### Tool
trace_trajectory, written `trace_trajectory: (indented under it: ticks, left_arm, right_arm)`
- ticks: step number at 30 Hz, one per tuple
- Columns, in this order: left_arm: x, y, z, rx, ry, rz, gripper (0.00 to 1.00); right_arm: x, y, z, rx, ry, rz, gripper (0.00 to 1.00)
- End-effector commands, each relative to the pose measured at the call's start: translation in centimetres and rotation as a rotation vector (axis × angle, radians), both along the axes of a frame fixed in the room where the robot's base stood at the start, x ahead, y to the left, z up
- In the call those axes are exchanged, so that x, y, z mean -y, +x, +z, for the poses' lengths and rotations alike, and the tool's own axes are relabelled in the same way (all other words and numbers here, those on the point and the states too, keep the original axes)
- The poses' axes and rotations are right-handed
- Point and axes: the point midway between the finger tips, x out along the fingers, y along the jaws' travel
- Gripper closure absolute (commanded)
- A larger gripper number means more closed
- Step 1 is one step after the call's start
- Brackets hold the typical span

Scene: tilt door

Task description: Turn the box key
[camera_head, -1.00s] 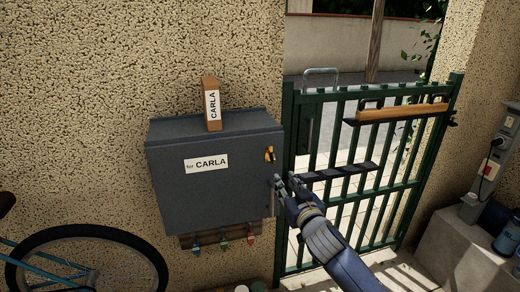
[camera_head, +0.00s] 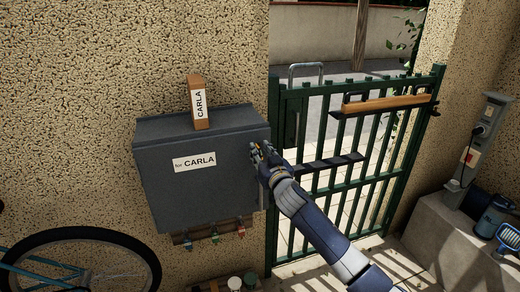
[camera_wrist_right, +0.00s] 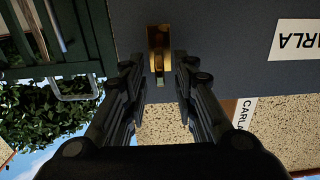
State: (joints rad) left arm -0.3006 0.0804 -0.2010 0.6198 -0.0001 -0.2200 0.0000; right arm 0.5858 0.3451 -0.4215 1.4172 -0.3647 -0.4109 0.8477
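The dark grey wall box (camera_head: 198,196) carries a white "for CARLA" label (camera_head: 195,162) and hangs on the pebbled wall. Its brass lock with the key (camera_wrist_right: 158,50) shows at the top middle of the right wrist view, which looks upside down. My right gripper (camera_head: 257,152) is at the right side of the box front and mostly covers the lock in the head view. In the wrist view the fingers (camera_wrist_right: 160,80) are apart, one on each side of the lock, with a gap on both sides. My left gripper is not in view.
A brown "CARLA" package (camera_head: 198,103) stands on top of the box. A green barred gate (camera_head: 345,180) is just right of it. A bicycle wheel (camera_head: 85,262) is at the lower left. A grey socket post (camera_head: 482,145) stands on a concrete ledge at the right.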

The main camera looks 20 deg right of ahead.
Motion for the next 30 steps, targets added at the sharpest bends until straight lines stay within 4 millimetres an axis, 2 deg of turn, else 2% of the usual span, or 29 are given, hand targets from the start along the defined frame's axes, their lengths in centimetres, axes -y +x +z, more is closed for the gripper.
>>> trace_trajectory:
  ticks: [5, 14, 15, 18, 30]
  left_arm:
    - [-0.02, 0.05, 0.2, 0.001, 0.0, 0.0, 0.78]
    - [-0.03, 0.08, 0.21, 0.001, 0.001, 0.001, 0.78]
    - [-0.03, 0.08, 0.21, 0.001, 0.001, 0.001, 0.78]
    - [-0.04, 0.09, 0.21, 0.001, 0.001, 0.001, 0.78]
    - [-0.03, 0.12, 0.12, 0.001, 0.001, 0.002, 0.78]
  right_arm:
    - [-0.13, 0.88, 0.05, 0.0, -0.001, 0.002, 0.73]
    - [-0.11, 1.01, -0.03, 0.0, -0.001, 0.001, 0.73]
    - [-0.1, 1.01, -0.02, 0.0, -0.001, 0.001, 0.78]
    - [-0.09, 1.0, -0.02, 0.0, -0.001, 0.001, 1.0]
    - [-0.05, 0.99, -0.03, -0.001, 0.023, 0.001, 1.0]
